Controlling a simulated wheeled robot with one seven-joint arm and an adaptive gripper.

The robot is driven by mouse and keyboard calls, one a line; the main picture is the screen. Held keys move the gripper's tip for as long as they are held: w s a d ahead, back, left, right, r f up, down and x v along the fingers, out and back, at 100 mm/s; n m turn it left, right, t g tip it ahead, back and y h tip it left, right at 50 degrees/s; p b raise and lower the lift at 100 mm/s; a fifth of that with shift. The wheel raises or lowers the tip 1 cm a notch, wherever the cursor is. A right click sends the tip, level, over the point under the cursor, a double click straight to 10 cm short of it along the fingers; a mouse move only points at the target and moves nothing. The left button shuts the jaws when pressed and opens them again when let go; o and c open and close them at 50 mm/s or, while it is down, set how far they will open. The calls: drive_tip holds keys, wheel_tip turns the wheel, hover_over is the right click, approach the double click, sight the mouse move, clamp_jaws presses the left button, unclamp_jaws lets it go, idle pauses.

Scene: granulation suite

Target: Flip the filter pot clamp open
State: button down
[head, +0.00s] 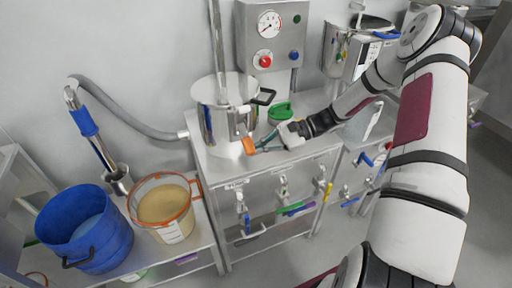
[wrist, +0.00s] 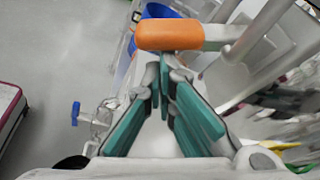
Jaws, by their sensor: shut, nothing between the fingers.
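The filter pot (head: 209,125) is a steel cylinder standing on the bench at the back left of the bench top. Its clamp shows as an orange grip (head: 249,145) low on the pot's front right side. My gripper (head: 258,149) reaches in from the right, with its fingertips close beside the orange grip. In the wrist view the orange grip (wrist: 169,35) lies across just beyond my teal fingertips (wrist: 165,62), which meet with nothing between them. I cannot tell whether the fingertips touch the grip. A pale bar runs right from the grip, partly blurred.
A control box (head: 267,32) is on the wall behind. A green item (head: 280,112) sits behind my gripper. Several valves line the bench front below. A blue bucket (head: 84,226) and an orange-rimmed container (head: 165,226) stand lower left. Another steel vessel (head: 340,48) is at the right.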

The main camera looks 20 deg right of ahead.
drive_tip(key=r+m+g, duration=0.1)
drive_tip(key=s+r+m, duration=0.1)
drive_tip(key=m, duration=0.1)
drive_tip(key=s+r+m+g+p, duration=0.1)
drive_tip(key=shift+s+r+m+g, duration=0.1)
drive_tip(key=shift+r+m+g, duration=0.15)
drive_tip(key=shift+m+g, duration=0.05)
wheel_tip(320, 180, up, 2)
drive_tip(key=shift+s+r+m+g, duration=0.2)
drive_tip(key=shift+m+g, duration=0.4)
drive_tip(key=shift+m, duration=0.4)
drive_tip(key=shift+w+r, duration=0.15)
drive_tip(key=shift+r, duration=0.05)
drive_tip(key=b, duration=0.2)
approach(254, 148)
drive_tip(key=shift+s+d+f, duration=0.3)
drive_tip(key=shift+s+d, duration=0.55)
